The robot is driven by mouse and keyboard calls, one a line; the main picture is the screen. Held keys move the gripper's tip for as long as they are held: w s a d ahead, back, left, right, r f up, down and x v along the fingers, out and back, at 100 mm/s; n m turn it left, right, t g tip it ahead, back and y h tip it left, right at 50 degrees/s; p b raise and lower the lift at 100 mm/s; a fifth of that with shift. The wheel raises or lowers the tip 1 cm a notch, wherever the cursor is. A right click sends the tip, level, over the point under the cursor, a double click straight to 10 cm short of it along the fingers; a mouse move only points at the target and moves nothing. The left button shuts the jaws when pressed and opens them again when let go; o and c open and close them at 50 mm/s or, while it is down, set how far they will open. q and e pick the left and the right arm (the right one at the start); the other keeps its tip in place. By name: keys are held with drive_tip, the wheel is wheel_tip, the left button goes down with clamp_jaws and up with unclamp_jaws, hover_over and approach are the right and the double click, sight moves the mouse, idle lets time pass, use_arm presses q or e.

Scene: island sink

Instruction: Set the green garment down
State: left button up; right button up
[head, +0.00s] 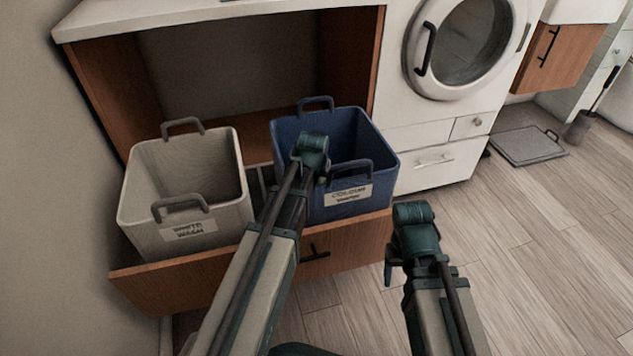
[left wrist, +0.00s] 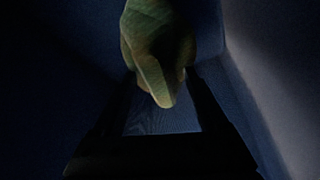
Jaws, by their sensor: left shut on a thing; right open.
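The green garment (left wrist: 156,48) hangs in a bunched fold between the dark fingers of my left gripper (left wrist: 161,90), which is shut on it. Dark blue walls surround it in the left wrist view. In the head view my left arm reaches over the blue basket (head: 378,188), labelled for colour wash, and its wrist is at the basket's opening. The left fingers and the garment are hidden there. Whether the garment touches the basket floor cannot be told. My right gripper (head: 391,267) is open and empty, to the right of the drawer front.
A whitish basket (head: 145,225) labelled "White wash" stands left of the blue one, both in a pulled-out wooden drawer (head: 185,285). A washing machine (head: 425,75) is at the back right. A flat grey scale-like slab (head: 528,146) lies on the floor.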

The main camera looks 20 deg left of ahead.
use_arm(q)
drive_tip(key=shift+f, duration=0.2)
drive_tip(key=o, duration=1.5)
drive_tip(key=shift+r, duration=0.1)
drive_tip(key=shift+r+p, duration=0.7)
drive_tip(key=shift+r, duration=0.05)
drive_tip(key=p+v, duration=1)
drive_tip(key=v, duration=0.1)
drive_tip(key=shift+s+r+p, duration=0.2)
drive_tip(key=shift+r+p, duration=0.05)
drive_tip(key=shift+p, duration=0.15)
